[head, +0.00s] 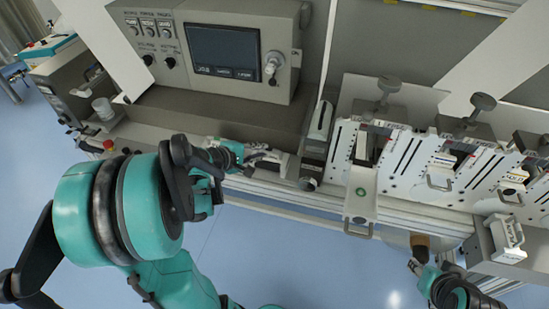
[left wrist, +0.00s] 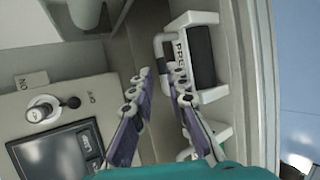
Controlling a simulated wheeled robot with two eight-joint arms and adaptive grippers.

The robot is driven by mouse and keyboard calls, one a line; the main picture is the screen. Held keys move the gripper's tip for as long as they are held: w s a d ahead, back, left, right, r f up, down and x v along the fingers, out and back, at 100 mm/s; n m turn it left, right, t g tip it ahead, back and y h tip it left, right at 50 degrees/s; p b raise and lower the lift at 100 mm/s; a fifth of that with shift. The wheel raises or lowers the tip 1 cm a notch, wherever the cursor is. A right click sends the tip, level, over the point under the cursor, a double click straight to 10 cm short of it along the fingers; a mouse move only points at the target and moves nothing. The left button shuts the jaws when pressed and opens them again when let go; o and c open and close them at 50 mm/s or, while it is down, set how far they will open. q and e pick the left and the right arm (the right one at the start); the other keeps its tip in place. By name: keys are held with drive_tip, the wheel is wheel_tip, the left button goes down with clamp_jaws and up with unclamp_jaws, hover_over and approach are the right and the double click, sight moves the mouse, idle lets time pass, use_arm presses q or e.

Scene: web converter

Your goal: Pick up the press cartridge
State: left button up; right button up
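The press cartridge (left wrist: 200,62) shows in the left wrist view as a white frame with the letters "PRE" around a dark roller. In the head view its white body (head: 278,163) lies on the ledge below the control panel, partly covered by my gripper. In the head view my left gripper (head: 256,154) is right beside the cartridge. My right gripper (head: 418,266) is at the lower right, its fingers unclear.
A grey control panel with a screen (head: 222,51) stands behind the ledge. A dark cylinder unit (head: 315,150) is close to the cartridge's right. White slotted plates (head: 375,165) line the machine further right. A grey box (head: 497,240) stands near my right arm. The blue floor in front is clear.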

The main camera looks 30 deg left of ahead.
sight(271, 150)
use_arm(q)
drive_tip(key=x, duration=0.1)
drive_tip(key=b+x, duration=0.1)
drive_tip(key=x, duration=0.1)
drive_tip(key=b+x, duration=0.1)
drive_tip(key=x, duration=0.1)
drive_tip(key=shift+s+d+f, duration=0.1)
drive_tip(key=shift+d+f, duration=0.05)
drive_tip(key=shift+d, duration=0.25)
drive_tip(key=shift+w+f, duration=0.15)
drive_tip(key=shift+w, duration=0.25)
clamp_jaws()
